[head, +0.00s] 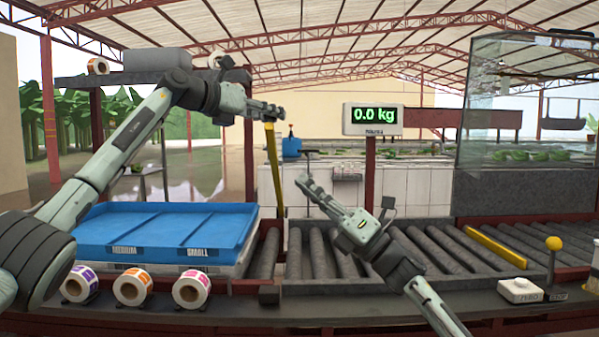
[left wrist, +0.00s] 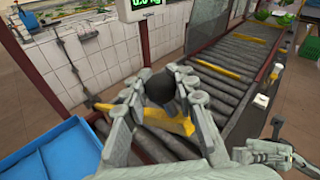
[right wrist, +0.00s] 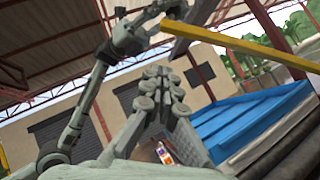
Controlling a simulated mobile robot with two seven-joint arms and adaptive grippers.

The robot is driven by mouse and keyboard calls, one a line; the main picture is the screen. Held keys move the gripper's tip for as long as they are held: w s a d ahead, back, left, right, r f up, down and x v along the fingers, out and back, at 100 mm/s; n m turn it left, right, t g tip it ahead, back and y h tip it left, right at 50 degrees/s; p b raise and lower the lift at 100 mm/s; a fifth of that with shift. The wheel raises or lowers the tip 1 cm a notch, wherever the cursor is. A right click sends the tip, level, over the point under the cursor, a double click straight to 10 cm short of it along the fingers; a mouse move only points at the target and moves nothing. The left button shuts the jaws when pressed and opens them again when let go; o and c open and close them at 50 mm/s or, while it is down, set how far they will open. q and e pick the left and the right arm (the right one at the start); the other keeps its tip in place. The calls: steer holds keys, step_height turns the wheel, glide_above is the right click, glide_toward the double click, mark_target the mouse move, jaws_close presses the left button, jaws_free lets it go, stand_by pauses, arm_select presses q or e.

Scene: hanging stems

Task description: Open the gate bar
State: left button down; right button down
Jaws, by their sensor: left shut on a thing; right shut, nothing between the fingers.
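The yellow gate bar (head: 272,165) stands raised, nearly upright, beside the roller conveyor. It also shows in the left wrist view (left wrist: 170,119) and crosses the top of the right wrist view (right wrist: 250,47). My left gripper (head: 268,112) is at the bar's upper end. In the left wrist view its fingers are shut on the dark round knob (left wrist: 161,88) of the bar. My right gripper (head: 308,183) is shut and empty, above the rollers to the right of the bar. Its closed fingers (right wrist: 163,88) fill the middle of the right wrist view.
A blue tray (head: 165,230) lies left of the bar. Several label rolls (head: 132,287) line the front edge. A second yellow bar (head: 497,246) lies across the rollers at right, near a yellow-knobbed lever (head: 554,243) and a white button box (head: 520,290). The display (head: 373,118) reads 0.0 kg.

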mark_target(266, 132)
arm_select(q)
steer(key=shift+a+r, duration=0.1)
steer(key=shift+a, duration=0.15)
arm_select(e)
steer(key=shift+w+a+r, duration=1)
steer(key=shift+r, duration=0.35)
steer(key=shift+w+a+r, duration=0.95)
steer(key=shift+a+r, duration=0.05)
steer(key=shift+r, duration=0.4)
steer(key=shift+w+a+r, duration=1)
steer(key=shift+r, duration=0.35)
